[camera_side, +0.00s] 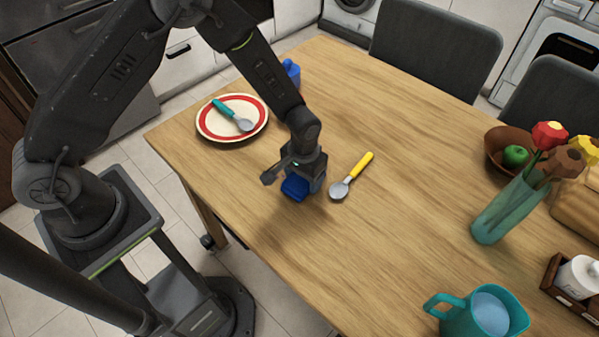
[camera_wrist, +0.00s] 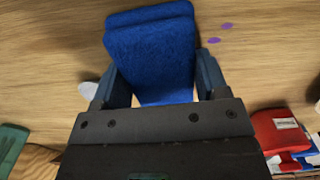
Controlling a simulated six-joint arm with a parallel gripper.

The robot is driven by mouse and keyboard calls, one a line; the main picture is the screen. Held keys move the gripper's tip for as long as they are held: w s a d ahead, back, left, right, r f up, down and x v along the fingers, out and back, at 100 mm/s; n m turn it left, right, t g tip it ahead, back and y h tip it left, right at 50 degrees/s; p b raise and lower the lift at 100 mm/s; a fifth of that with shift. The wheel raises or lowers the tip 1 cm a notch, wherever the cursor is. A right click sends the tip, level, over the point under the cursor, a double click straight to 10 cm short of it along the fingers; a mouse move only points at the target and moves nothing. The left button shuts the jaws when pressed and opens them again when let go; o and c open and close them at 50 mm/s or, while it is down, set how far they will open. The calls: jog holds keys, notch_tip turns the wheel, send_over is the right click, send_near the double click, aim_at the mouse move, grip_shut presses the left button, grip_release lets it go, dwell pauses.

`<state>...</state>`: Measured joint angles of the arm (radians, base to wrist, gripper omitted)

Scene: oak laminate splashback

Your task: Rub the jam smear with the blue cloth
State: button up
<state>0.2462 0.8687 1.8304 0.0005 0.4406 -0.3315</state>
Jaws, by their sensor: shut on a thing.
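My gripper (camera_side: 304,182) is low over the wooden table, shut on the blue cloth (camera_side: 295,188). In the wrist view the folded cloth (camera_wrist: 152,52) sits between the two fingers of my gripper (camera_wrist: 160,85). It is at or just above the table; I cannot tell if it touches. Purple spots (camera_wrist: 227,26), likely part of the jam smear, show on the wood just right of the cloth in the wrist view. Any more of the smear under the cloth is hidden. I cannot make out the smear in the side view.
A yellow-handled spoon (camera_side: 351,177) lies close right of my gripper. A red-ringed plate (camera_side: 207,132) with a teal-handled spoon (camera_side: 232,114) is behind left. A blue item (camera_side: 291,72) stands farther back. A vase (camera_side: 502,207), a bowl (camera_side: 496,143) and a teal jug (camera_side: 485,315) are right.

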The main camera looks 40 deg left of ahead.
jog(key=shift+s+d, duration=0.1)
jog(key=shift+d, duration=1.55)
jog(key=shift+f, duration=0.1)
jog(key=shift+a, duration=0.1)
jog(key=shift+a, duration=1)
jog(key=shift+a+r, duration=0.2)
jog(key=shift+a, duration=2.4)
jog(key=shift+a+f, duration=0.15)
jog(key=shift+a, duration=1.55)
jog(key=shift+r, duration=3.05)
